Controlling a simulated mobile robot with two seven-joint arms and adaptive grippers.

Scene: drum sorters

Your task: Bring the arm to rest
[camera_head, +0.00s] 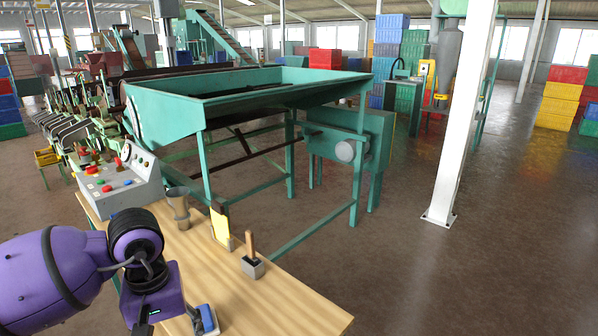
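My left arm, purple and black, comes in from the lower left over the wooden table (290,310). Its wrist points down near the table's front left part. Only a small dark part of my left gripper (144,328) shows below the wrist, at the bottom edge, so its fingers are mostly hidden or cut off. A blue and grey object (205,319) lies on the table just right of the wrist, apart from it as far as I can see. My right arm and gripper are not in view.
On the table stand a control box (122,184) with coloured buttons, a grey tapered cup (178,207), a yellow upright piece (220,226) and a wooden-handled block tool (252,264). A green sorter frame (240,100) stands behind. The table's right front is bare.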

